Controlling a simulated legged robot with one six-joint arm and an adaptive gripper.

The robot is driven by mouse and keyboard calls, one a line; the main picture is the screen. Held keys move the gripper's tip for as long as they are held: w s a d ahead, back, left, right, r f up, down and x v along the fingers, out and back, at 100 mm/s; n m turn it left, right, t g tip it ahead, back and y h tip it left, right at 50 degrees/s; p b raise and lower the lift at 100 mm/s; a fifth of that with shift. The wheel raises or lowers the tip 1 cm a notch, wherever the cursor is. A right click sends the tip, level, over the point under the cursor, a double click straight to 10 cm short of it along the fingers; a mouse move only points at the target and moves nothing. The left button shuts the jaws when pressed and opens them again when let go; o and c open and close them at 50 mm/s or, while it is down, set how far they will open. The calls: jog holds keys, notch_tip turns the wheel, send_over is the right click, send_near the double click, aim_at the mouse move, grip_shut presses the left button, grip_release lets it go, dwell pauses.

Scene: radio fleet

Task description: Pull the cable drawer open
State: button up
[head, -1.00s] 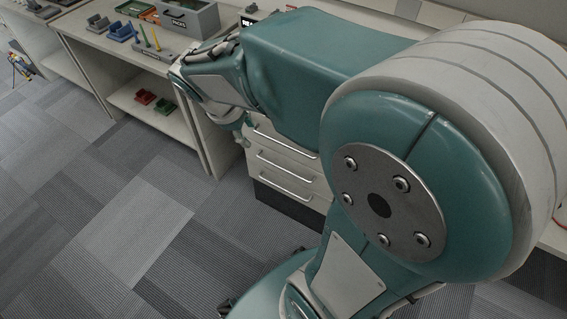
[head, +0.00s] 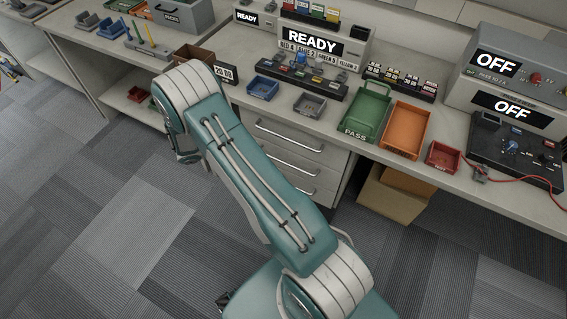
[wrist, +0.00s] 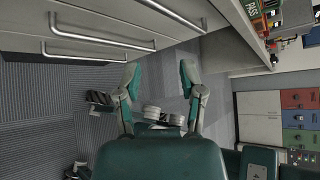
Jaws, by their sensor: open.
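The drawer unit (head: 325,152) stands under the worktop in the head view, with several pale fronts and bar handles (head: 288,136). All the fronts that I see look shut and flush. No label shows which one is the cable drawer. In the wrist view the drawer fronts (wrist: 75,28) and their bar handles (wrist: 98,45) fill the upper left. My gripper (wrist: 158,73) is open and empty in the wrist view, its two green fingertips spread apart. It is clear of the handles, which lie above and left of it. In the head view my arm hides the gripper.
The worktop carries a green tray (head: 366,117), an orange tray (head: 405,128), a red bin (head: 443,156) and a READY display (head: 312,42). A cardboard box (head: 395,194) is on the floor right of the drawers. Open carpet (head: 110,220) lies at left.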

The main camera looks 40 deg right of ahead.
aim_at(284, 162)
notch_tip(284, 162, down, 17)
jog(key=s+d+n+t+h, duration=0.2)
jog(key=n+t+h, duration=0.1)
jog(key=n, duration=0.7)
jog(key=d, duration=0.3)
jog(key=d+f, duration=0.1)
jog(key=d, duration=0.3)
jog(key=d+f, duration=0.1)
jog(key=d, duration=0.2)
jog(key=shift+s+d+f, duration=0.1)
jog(key=shift+s+d, duration=0.15)
grip_shut()
